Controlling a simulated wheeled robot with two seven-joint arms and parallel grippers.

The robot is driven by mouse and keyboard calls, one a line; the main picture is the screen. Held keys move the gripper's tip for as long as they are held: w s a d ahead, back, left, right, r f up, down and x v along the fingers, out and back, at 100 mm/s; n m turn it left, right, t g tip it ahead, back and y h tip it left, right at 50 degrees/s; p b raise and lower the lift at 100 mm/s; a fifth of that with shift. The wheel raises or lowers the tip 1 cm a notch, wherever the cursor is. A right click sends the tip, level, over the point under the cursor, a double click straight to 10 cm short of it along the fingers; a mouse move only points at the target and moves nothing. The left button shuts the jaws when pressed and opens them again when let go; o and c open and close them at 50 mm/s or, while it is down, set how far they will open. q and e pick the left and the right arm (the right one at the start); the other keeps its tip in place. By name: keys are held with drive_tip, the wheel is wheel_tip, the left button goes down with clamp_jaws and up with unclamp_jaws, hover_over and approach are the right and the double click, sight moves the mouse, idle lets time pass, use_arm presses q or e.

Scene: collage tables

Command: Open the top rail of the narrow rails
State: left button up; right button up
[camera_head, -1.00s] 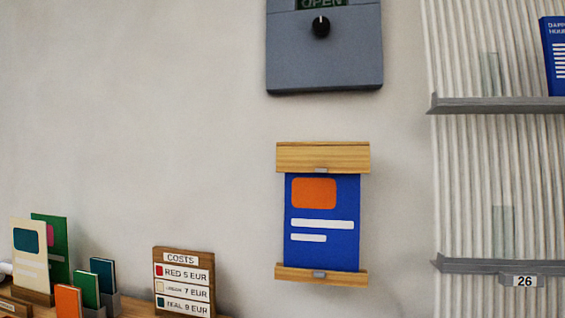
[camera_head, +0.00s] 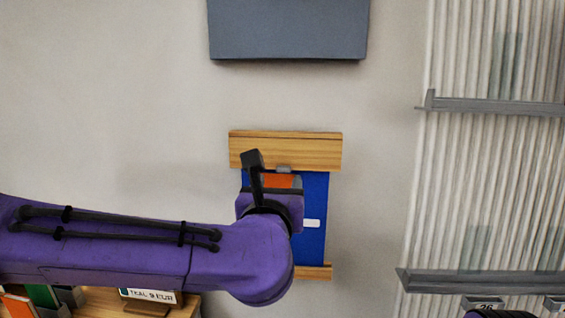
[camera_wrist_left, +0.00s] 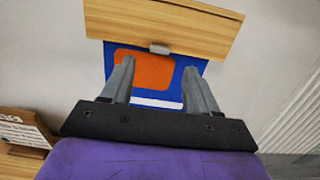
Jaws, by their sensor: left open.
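The top rail (camera_head: 300,150) of the narrow rails is a wooden bar on the wall with a small grey tab (camera_head: 284,168) at its lower edge. A blue poster (camera_head: 315,200) with an orange patch hangs below it, down to the wooden bottom rail (camera_head: 318,271). In the left wrist view the top rail (camera_wrist_left: 165,25) and its grey tab (camera_wrist_left: 159,47) lie just beyond my left gripper (camera_wrist_left: 159,66). Its two fingers are apart, in front of the poster, with nothing between them that I can see held. My wrist hides part of the poster in the head view.
A grey box (camera_head: 288,28) is on the wall above. Grey ledges (camera_head: 490,106) cross a ribbed panel at the right. A wooden desk (camera_head: 105,300) with cards and a price sign (camera_head: 150,296) is at the lower left. Wall beside the rails is bare.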

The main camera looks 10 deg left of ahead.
sight(283, 169)
use_arm(q)
drive_tip(key=w+p, duration=0.3)
drive_tip(key=w, duration=0.4)
drive_tip(key=shift+w+f, duration=0.1)
drive_tip(key=shift+w, duration=0.1)
drive_tip(key=shift+s, duration=0.1)
clamp_jaws()
